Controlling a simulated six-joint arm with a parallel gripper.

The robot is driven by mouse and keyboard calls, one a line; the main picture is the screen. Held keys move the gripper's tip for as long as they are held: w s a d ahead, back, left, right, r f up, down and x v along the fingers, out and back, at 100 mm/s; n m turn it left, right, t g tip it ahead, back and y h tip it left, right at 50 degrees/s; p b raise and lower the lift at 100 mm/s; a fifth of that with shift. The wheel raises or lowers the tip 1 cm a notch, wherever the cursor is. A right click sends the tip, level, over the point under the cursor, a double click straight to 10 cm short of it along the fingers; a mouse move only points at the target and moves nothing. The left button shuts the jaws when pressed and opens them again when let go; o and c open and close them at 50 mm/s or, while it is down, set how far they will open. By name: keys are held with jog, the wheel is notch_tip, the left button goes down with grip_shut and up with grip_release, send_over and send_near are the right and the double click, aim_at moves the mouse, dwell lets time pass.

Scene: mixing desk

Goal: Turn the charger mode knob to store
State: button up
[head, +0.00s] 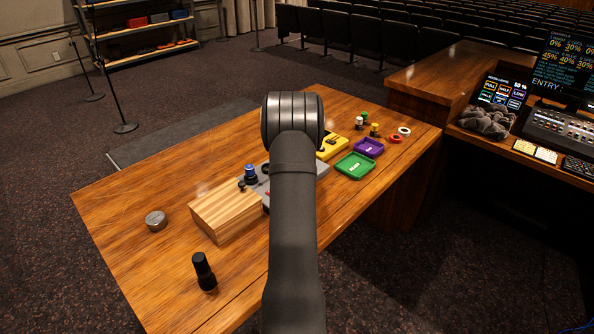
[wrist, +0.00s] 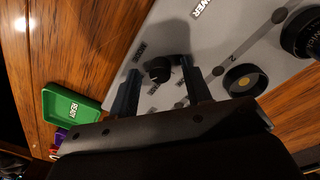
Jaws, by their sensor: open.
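In the wrist view, a small black knob (wrist: 158,72) stands on a grey panel (wrist: 225,30), with small pale labels around it that are too small to read surely. It is probably the charger mode knob. My gripper (wrist: 160,66) is open, with one finger on each side of this knob; I cannot tell whether either finger touches it. In the head view, my arm hides the gripper, the knob and much of the grey unit (head: 322,171).
A black round part with a yellow centre (wrist: 245,80) and a larger black one (wrist: 304,32) are to the right. A wooden block (head: 222,209), a blue-topped part (head: 250,172), a green tray (head: 355,165), a purple tray (head: 368,147) and a yellow device (head: 332,147) stand nearby.

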notch_tip(320, 180, up, 17)
jog(key=shift+a, duration=0.45)
jog(key=f, duration=1.1)
jog(key=d+f, duration=0.1)
jog(key=f, duration=0.5)
jog(key=shift+f, duration=0.15)
jog(key=shift+f, duration=0.1)
jog(key=n, duration=0.5)
jog(key=shift+n, duration=0.4)
jog(key=n, duration=0.6)
jog(key=shift+d+t, duration=0.1)
jog(key=shift+t, duration=0.2)
jog(key=shift+r, duration=1.1)
dwell(0.5)
